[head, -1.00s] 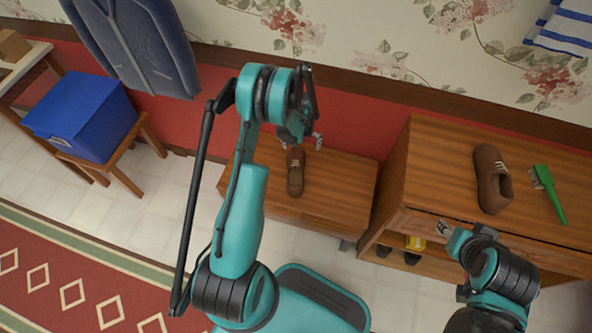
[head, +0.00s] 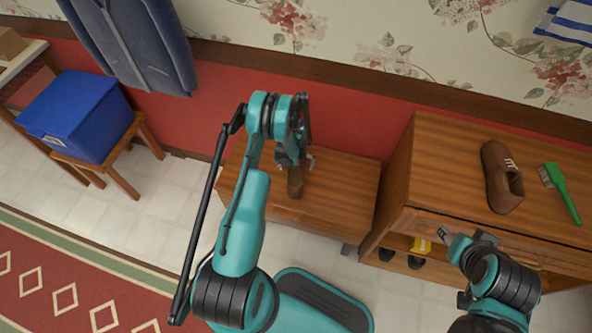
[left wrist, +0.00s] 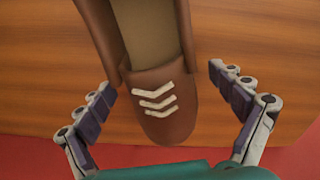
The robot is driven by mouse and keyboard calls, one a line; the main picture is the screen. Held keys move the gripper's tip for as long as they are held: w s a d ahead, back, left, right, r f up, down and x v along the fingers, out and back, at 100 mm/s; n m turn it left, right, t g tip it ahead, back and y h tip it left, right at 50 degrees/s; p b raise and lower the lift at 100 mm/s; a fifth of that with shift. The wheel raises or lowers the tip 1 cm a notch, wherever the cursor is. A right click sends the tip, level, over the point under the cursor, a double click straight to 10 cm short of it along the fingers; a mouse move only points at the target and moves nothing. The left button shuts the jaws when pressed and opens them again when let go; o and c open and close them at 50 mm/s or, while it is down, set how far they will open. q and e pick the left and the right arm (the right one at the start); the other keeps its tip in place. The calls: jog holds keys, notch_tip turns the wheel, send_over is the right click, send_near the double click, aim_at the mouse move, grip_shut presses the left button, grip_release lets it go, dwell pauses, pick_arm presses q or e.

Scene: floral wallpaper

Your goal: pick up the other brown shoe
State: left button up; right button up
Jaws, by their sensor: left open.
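A brown shoe (head: 295,184) sits on the low wooden bench (head: 340,200). My left gripper (head: 294,162) is at the shoe's far end and hides part of it. In the left wrist view, the open fingers are on both sides of the shoe's toe (left wrist: 162,112), with gaps showing. White lace marks show on the toe. A second brown shoe (head: 499,180) sits on the taller cabinet (head: 440,165) at the right. My right gripper (head: 465,240) is in front of that cabinet, and its jaws cannot be made out.
A green brush (head: 563,193) lies beside the second shoe. Dark shoes (head: 400,260) and a yellow item (head: 420,245) are on the cabinet's lower shelf. A blue box (head: 80,115) sits on a stool (head: 125,150) at the left. The bench is bare right of the shoe.

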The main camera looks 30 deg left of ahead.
pick_arm(q)
jog(key=shift+r, duration=0.15)
jog(key=c, duration=1.6)
jog(key=shift+s, duration=0.1)
